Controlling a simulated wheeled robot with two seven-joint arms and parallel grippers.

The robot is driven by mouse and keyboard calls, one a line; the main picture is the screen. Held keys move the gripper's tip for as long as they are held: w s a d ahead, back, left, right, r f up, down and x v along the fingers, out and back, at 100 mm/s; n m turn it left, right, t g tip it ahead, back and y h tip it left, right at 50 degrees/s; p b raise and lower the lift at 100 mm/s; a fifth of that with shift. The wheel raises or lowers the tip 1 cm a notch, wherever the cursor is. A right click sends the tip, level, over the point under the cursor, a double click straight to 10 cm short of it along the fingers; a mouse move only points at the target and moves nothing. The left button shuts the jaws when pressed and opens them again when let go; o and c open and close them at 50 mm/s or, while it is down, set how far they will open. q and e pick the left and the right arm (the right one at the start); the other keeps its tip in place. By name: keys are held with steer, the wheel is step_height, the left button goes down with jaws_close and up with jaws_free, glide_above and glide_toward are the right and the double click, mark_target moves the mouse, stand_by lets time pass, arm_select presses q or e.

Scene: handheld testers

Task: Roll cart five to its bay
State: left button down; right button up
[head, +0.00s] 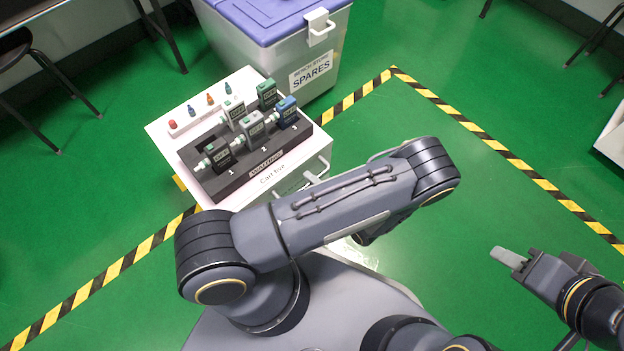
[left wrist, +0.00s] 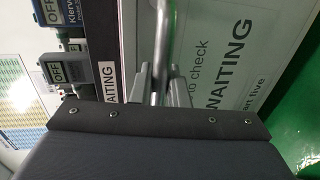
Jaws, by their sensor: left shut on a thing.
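Cart five (head: 222,190) is a white cart with a black rack of small testers on top and a label on its front edge. Its metal handle (head: 319,168) sticks out on the side toward me. In the left wrist view, my left gripper (left wrist: 165,88) is shut on the upright-looking bar of the handle (left wrist: 163,45), one finger on each side. The forearm of my left arm hides this gripper in the head view. My right gripper (head: 508,258) is apart from the cart, over green floor at the right; its finger gap is not clear.
Yellow-black tape (head: 470,128) marks an area on the green floor, mostly clear at the right. A blue-lidded SPARES bin (head: 312,72) stands just behind the cart. Stools (head: 30,55) stand at the upper left. A white object (head: 612,135) is at the right edge.

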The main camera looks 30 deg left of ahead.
arm_select(q)
steer(key=shift+s+d+f, duration=0.1)
steer(key=shift+s+d, duration=0.1)
steer(key=shift+d, duration=0.05)
steer(key=c, duration=1.5)
jaws_free()
steer(key=p+v, duration=0.2)
steer(key=v, duration=0.6)
steer(key=shift+w, duration=0.1)
